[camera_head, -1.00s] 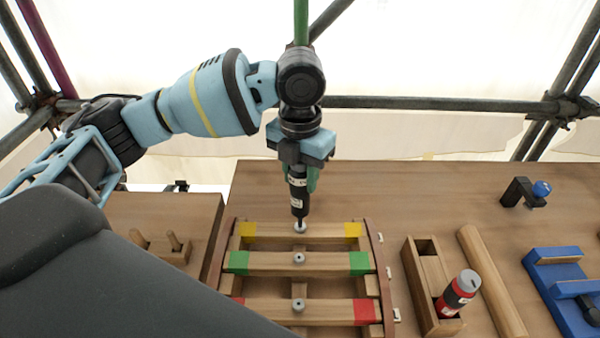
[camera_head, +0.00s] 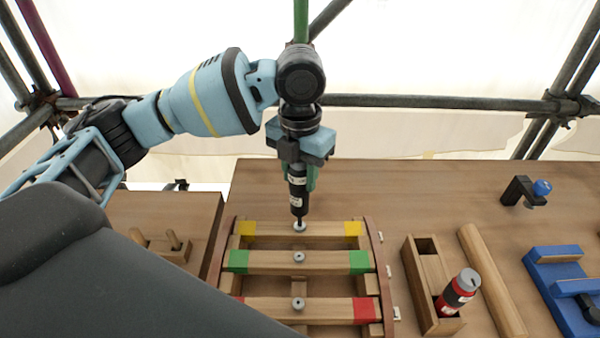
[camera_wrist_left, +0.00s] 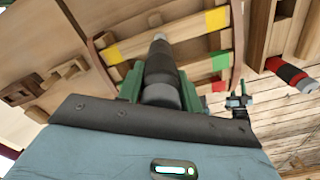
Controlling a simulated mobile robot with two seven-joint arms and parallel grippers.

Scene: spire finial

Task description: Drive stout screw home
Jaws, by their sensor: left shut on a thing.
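My left gripper (camera_head: 299,172) is shut on a black screwdriver-like driver (camera_head: 298,193) with white labels, held upright, tip down. The driver's tip meets the grey screw head (camera_head: 299,226) in the middle of the yellow-marked bar (camera_head: 325,229) of the wooden frame. Two more grey screw heads sit in the green-marked bar (camera_head: 325,263) and the red-marked bar (camera_head: 275,308). In the left wrist view the driver (camera_wrist_left: 161,75) points away between the green fingers. How deep the screw sits is too small to tell. My right gripper is not in view.
Right of the frame stand a wooden box (camera_head: 415,290) with a red and black can-like object (camera_head: 458,293), a wooden rod (camera_head: 490,280), a blue fixture (camera_head: 560,290) and a black clamp with a blue knob (camera_head: 524,191). The tabletop behind the frame is clear.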

